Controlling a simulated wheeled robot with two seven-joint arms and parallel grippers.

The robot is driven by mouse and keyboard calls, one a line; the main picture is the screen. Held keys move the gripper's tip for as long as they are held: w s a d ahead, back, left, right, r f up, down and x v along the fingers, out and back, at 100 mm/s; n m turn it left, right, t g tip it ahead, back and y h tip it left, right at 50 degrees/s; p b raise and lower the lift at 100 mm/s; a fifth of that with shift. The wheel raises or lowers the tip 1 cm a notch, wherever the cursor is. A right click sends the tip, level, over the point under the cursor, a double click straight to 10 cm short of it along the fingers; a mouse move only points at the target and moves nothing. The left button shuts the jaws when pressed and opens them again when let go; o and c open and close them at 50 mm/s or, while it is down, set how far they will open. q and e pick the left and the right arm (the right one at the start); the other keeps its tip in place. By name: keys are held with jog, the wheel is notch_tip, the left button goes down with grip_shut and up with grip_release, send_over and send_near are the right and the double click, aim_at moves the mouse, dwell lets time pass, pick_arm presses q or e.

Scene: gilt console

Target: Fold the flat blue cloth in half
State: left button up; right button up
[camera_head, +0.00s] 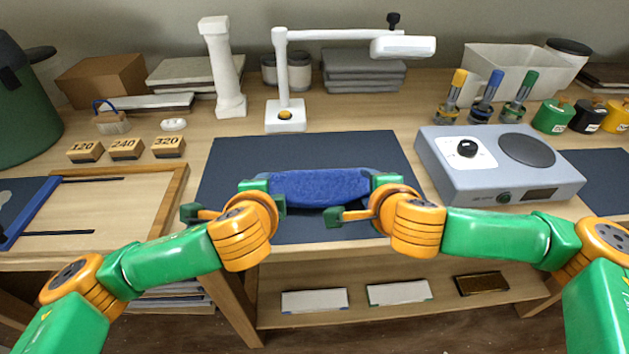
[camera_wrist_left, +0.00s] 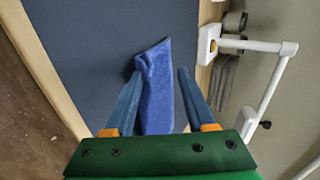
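The blue cloth (camera_head: 320,187) shows in the head view as a narrow, bunched strip above the dark mat (camera_head: 300,150), with a dark shadow below it. My left gripper (camera_head: 262,188) is at its left end and my right gripper (camera_head: 378,184) at its right end. In the left wrist view the cloth (camera_wrist_left: 156,88) runs between the two blue fingers of my left gripper (camera_wrist_left: 160,75). It lies close to the left finger, with a gap to the right finger. The fingers stand apart.
A white lamp (camera_head: 287,85) and a column (camera_head: 224,70) stand behind the mat. A grey device (camera_head: 480,175) with a round plate stands to the right. A wooden tray (camera_head: 120,210) and numbered blocks (camera_head: 125,149) are on the left. The mat's back part is clear.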

pick_arm(q)
jog(key=shift+r, duration=0.1)
pick_arm(e)
jog(key=shift+r, duration=0.1)
pick_arm(q)
jog(key=r, duration=0.1)
jog(key=s+r, duration=0.1)
jog(key=r, duration=0.1)
pick_arm(e)
jog(key=r, duration=0.1)
jog(key=s+r, duration=0.1)
jog(key=r, duration=0.1)
pick_arm(q)
jog(key=w+r+v, duration=0.1)
jog(key=v, duration=0.6)
jog(key=shift+s+r, duration=0.2)
jog(key=shift+r, duration=0.15)
pick_arm(e)
jog(key=w+r+v, duration=0.1)
jog(key=v, duration=0.6)
jog(key=shift+s+r, duration=0.2)
jog(key=shift+r, duration=0.2)
